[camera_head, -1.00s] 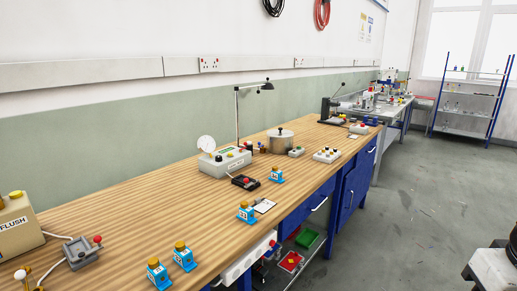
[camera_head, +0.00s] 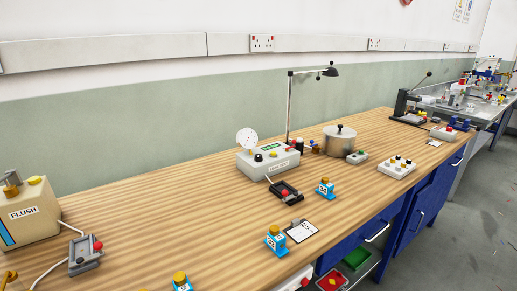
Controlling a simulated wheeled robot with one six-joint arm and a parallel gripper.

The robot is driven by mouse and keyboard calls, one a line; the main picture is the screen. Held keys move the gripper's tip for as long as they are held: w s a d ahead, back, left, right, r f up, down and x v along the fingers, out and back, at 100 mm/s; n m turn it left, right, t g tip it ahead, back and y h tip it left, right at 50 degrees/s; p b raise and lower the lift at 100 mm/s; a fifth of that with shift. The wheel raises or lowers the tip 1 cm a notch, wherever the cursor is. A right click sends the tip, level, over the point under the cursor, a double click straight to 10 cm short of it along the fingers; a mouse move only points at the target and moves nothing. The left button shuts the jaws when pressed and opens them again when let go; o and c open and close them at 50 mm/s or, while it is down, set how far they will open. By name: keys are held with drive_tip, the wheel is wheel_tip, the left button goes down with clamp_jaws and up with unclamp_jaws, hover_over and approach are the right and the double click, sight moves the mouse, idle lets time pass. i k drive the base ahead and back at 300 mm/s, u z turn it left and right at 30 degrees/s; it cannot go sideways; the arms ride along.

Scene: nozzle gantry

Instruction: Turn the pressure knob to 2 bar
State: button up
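A pale control box (camera_head: 268,164) stands on the wooden bench near the middle of the view, with a green display on top. A round white gauge (camera_head: 247,138) rises from its back left. A dark round knob (camera_head: 258,157) sits on its top below the gauge, with a yellow button (camera_head: 273,154) beside it. The knob's setting and the gauge reading are too small to read. I cannot tell for sure that the dark knob is the pressure knob. My gripper is not in view.
A black pedal-like unit with a red button (camera_head: 285,192) lies in front of the box. A lamp (camera_head: 290,105) and a metal pot (camera_head: 340,142) stand behind and right. Bare bench lies left of the box.

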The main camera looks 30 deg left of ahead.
sight(257, 157)
drive_tip(key=u, duration=0.6)
drive_tip(key=i, duration=0.9)
drive_tip(key=u, duration=0.75)
